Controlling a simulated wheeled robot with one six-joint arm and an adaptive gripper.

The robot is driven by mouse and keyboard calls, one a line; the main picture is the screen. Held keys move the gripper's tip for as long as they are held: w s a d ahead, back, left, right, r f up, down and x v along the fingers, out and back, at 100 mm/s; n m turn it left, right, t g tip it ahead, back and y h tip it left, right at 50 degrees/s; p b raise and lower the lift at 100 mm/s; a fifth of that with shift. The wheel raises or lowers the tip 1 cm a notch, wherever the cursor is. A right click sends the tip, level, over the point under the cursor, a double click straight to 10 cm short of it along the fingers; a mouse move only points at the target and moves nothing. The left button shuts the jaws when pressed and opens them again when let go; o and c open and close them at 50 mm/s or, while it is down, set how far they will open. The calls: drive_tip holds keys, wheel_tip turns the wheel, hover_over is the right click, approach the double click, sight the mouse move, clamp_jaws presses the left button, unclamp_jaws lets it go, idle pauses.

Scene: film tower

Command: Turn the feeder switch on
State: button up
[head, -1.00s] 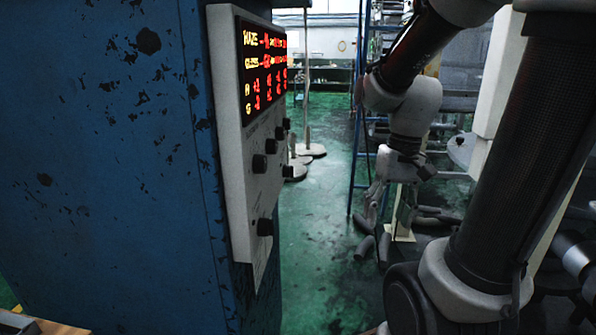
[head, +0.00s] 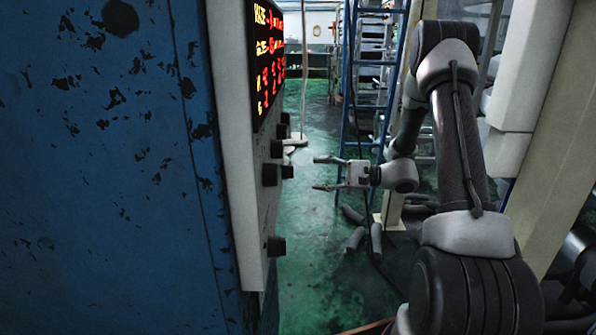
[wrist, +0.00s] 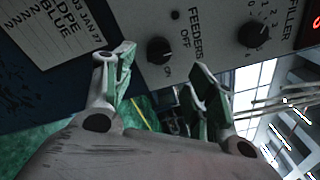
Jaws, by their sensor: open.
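In the head view the panel (head: 232,130) is seen almost edge-on, with several black knobs sticking out to the right; the labels cannot be read there. My gripper (head: 322,173) is open and empty, its two fingers pointing left at the panel with a gap between. In the wrist view the gripper (wrist: 160,85) has its fingers spread below the feeder switch, apart from it.
A filler knob (wrist: 255,35) with numbers sits right of the feeder switch. A paper label (wrist: 60,25) is at the left. The panel is on a chipped blue cabinet (head: 110,190). A blue ladder (head: 370,90) stands behind my arm. Grey cylinders (head: 355,238) lie on the green floor.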

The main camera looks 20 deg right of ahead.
sight(288, 172)
drive_tip(key=x, duration=0.7)
drive_tip(key=shift+a, duration=0.35)
drive_tip(key=shift+s, duration=0.1)
drive_tip(key=c, duration=1)
